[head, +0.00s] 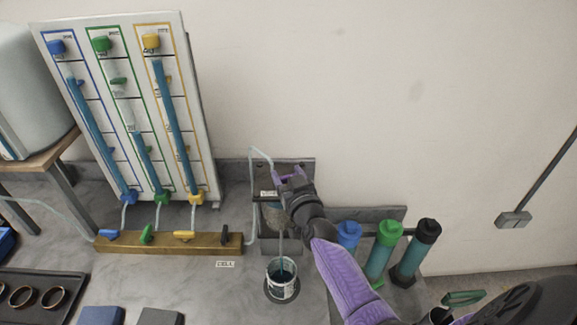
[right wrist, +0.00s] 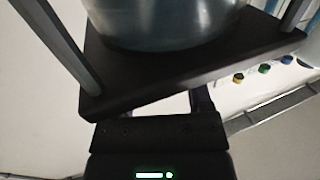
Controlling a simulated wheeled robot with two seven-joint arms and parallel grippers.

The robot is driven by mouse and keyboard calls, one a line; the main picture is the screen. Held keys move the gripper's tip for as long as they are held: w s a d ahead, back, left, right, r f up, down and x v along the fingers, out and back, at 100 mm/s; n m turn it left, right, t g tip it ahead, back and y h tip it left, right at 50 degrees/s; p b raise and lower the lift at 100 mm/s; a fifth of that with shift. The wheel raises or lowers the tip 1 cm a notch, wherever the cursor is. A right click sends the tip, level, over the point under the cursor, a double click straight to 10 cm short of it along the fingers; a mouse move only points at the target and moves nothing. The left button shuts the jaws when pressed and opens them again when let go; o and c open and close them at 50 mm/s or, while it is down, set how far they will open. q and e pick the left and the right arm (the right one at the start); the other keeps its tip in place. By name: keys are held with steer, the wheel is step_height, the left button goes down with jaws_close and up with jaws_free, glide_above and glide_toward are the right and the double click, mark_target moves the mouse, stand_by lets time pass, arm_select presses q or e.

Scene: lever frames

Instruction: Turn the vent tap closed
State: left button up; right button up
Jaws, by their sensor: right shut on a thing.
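The glass vessel (head: 271,215) stands in a dark grey frame against the wall in the head view, with a label near its top. My right gripper (head: 287,177) is shut at the top of this frame, most likely on the vent tap, whose handle I cannot make out separately. In the right wrist view, the vessel (right wrist: 160,22) and a dark plate (right wrist: 150,82) fill the upper part. The right gripper (right wrist: 202,102) reaches behind the plate, so its fingertips and what they hold are hidden. My left gripper is not in view.
A cup (head: 282,290) stands below the vessel. A brass manifold (head: 205,246) with blue, green and yellow levers lies left, below a board (head: 188,75) of blue-filled tubes. Blue, green and black-capped cylinders (head: 380,260) stand right, close to my right arm. The wall above is clear.

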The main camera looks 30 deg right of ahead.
steer(key=m+g+h+p, duration=0.1)
steer(key=m+h+p, duration=0.1)
steer(key=h, duration=0.1)
steer(key=shift+r, duration=0.15)
steer(key=shift+m+g+h+p, duration=0.35)
steer(key=shift+m+g+h, duration=0.35)
steer(key=shift+h, duration=0.4)
steer(key=o, duration=1.3)
